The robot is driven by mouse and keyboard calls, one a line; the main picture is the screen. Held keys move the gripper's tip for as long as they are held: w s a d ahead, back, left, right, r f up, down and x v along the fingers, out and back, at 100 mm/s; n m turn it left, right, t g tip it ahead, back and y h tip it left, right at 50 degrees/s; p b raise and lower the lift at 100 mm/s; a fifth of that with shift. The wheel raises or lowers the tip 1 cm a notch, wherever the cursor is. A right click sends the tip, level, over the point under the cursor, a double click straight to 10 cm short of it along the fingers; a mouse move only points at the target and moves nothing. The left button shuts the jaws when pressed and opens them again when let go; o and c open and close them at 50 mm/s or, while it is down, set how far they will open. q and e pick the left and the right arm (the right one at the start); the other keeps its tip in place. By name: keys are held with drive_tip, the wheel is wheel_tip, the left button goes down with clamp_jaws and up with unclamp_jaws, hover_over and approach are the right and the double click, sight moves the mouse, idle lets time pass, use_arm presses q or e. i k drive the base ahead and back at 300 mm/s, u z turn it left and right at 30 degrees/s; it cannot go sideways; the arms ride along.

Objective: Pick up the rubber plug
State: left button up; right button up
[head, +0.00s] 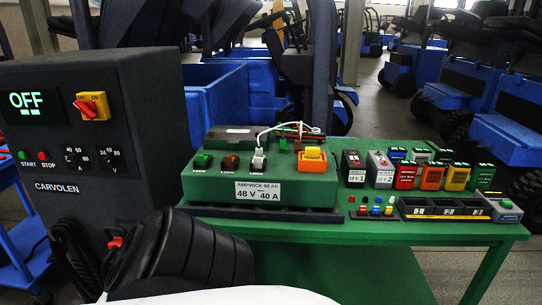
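I cannot tell for sure which piece is the rubber plug. On top of the green battery box (210,187), a green cap (203,160) and a brown-red cap (231,162) stand side by side. Right of them are a white-and-black piece (258,160) with white cable and an orange block with a yellow top (312,158). Small red, blue and yellow pieces (376,205) stand on a small board to the right. Neither gripper shows in the head view.
The green table (400,231) also holds upright coloured blocks (431,177), a dark tray (445,208) and a grey device (497,206). A dark CARVOLEN cabinet (110,150) reading OFF stands left. A black ribbed object (185,255) blocks the lower left. Blue vehicles fill the background.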

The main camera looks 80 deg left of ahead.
sight(311, 152)
drive_tip(key=u, duration=2.15)
